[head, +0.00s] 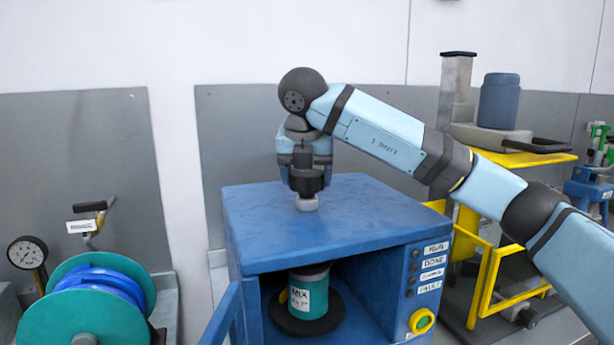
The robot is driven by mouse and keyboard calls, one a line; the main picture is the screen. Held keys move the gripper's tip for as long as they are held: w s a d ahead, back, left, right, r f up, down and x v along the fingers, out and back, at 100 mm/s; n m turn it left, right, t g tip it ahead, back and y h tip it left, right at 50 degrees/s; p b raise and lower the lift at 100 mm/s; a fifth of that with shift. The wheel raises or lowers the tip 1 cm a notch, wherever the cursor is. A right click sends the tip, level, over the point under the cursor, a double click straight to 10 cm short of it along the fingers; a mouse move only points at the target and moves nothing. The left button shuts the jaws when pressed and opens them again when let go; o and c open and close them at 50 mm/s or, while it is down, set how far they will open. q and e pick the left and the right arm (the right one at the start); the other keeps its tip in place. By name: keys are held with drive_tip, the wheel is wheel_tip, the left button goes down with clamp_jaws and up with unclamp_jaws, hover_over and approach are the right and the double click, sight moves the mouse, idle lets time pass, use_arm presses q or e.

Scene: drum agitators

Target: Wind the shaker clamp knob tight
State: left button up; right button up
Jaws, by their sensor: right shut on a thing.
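The shaker (265,247) is a blue cabinet in the middle of the head view, with its front door swung open to the left. Inside the cabinet a teal can (309,292) with a white MIX label stands upright on a dark round plate (293,327). The can's top reaches up under the cabinet's roof. My left gripper is not in view.
Lamps labelled RUN and DONE (436,248) and a yellow ring button (421,321) sit on the cabinet's right front. A teal hose reel (95,300) and a gauge (27,252) stand left. A yellow stand (490,280) holding a grey device is at right, behind my right arm.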

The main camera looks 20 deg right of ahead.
drive_tip(key=shift+f, duration=0.1)
drive_tip(key=o, duration=0.9)
drive_tip(key=shift+s, duration=0.1)
drive_tip(key=v, duration=1.4)
drive_tip(key=shift+a+p, duration=0.1)
drive_tip(key=shift+p, duration=0.25)
